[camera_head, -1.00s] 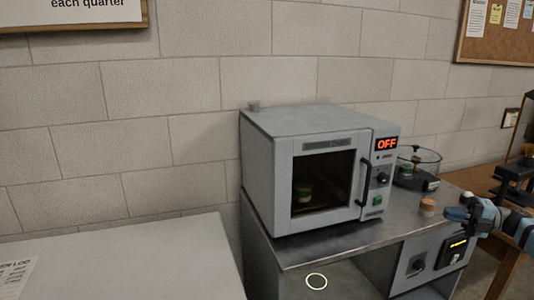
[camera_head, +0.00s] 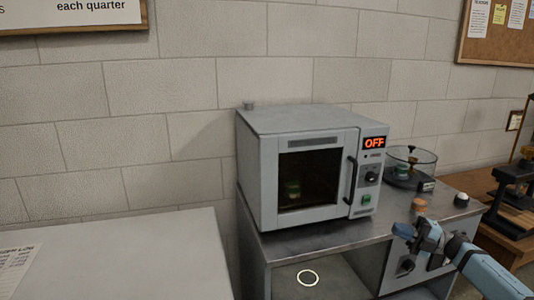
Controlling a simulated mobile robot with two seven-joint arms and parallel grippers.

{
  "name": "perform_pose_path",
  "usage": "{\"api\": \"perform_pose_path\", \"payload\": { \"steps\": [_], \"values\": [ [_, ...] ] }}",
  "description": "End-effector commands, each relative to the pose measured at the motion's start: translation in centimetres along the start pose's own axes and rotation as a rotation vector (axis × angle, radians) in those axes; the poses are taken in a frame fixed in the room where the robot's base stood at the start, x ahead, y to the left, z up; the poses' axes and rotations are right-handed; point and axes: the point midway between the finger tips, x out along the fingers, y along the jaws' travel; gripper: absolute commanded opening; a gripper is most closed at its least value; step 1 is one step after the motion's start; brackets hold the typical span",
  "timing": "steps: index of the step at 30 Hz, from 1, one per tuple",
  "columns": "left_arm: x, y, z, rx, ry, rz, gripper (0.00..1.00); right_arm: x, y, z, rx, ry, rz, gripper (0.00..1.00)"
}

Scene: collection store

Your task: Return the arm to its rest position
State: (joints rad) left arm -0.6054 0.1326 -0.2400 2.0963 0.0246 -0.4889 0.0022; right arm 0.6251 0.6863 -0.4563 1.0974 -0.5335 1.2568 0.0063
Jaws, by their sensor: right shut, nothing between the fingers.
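My right gripper (camera_head: 421,238) is shut and empty, in front of the metal bench at the lower right. My blue right arm reaches in from the lower right corner. The gripper shows against the bench's front panel, below a small orange-topped jar (camera_head: 420,205), and appears apart from it. My left gripper is not in view.
A grey oven (camera_head: 268,185) with its door shut and display reading OFF stands on the metal bench (camera_head: 315,238); a greenish jar (camera_head: 293,189) shows inside. A glass vessel (camera_head: 425,160) and a dark item with a white top (camera_head: 461,199) stand right. A pale table (camera_head: 130,260) is at left.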

Motion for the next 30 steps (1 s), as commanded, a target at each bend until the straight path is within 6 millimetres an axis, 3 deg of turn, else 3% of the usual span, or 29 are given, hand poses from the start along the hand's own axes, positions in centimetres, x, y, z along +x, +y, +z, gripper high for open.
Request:
{"api": "perform_pose_path", "payload": {
  "steps": [1,4,11,17,23,30],
  "values": [
    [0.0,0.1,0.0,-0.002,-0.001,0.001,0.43,1.9,-0.8,-0.3,0.013,0.021,0.025,0.00],
    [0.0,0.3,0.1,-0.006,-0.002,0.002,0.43,5.2,-1.9,-1.1,0.035,0.056,0.068,0.00],
    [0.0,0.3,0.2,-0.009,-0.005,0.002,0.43,4.4,-6.9,-3.2,0.142,-0.119,0.118,0.00],
    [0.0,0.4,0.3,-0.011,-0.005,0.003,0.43,3.2,-12.4,-6.6,0.291,-0.335,0.163,0.00],
    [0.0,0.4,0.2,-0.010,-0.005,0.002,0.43,0.4,-19.1,-12.8,0.526,-0.642,0.175,0.00],
    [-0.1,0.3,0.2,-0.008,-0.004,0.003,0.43,-3.9,-25.7,-22.7,0.829,-1.003,0.097,0.00]
  ]
}}
